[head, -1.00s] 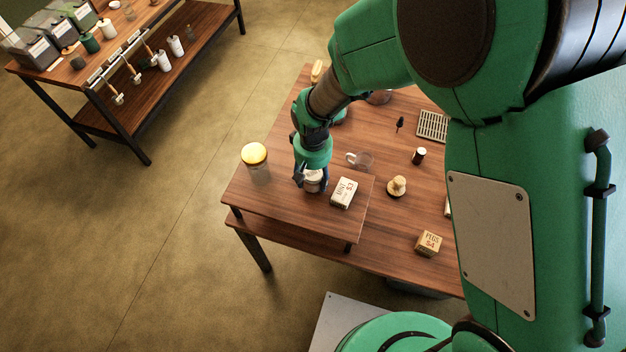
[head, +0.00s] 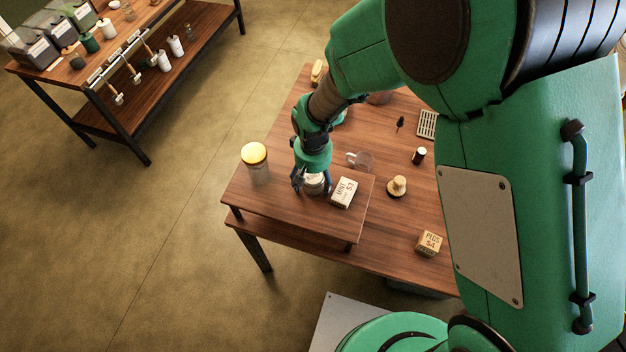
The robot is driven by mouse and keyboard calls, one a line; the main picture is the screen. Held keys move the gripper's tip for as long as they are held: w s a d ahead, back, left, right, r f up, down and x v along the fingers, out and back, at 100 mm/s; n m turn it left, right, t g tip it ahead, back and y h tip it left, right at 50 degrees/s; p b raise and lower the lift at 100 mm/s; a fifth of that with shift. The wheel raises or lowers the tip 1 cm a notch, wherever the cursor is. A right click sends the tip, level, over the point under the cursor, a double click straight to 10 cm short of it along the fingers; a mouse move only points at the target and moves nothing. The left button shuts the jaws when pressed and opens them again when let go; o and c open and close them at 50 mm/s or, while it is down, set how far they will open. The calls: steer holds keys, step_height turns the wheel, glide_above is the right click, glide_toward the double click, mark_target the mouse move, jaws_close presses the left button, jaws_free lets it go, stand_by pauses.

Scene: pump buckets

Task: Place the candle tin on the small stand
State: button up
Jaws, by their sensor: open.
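A small pale tin (head: 315,181), which looks like the candle tin, stands upright on a raised wooden board at the table's left end. My gripper (head: 312,186) is over it with its jaws open, one finger on each side of the tin. My gripper hides part of the tin, and I cannot tell if the fingers touch it. The raised board (head: 290,217) is a low wooden platform and may be the small stand. A small round wooden piece (head: 397,188) stands on the table to the right; I cannot tell whether it is the stand.
A white mint box (head: 344,193) stands close right of the tin. A yellow-lidded glass jar (head: 256,165) is to the left. A glass mug (head: 360,160) is behind. A wooden pegs box (head: 429,243) and a dark cylinder (head: 419,156) stand right. The table's front is mostly clear.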

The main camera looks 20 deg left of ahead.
mark_target(313, 176)
step_height(313, 176, up, 12)
steer(key=shift+r+p, duration=0.15)
steer(key=shift+p, duration=0.45)
stand_by(0.7)
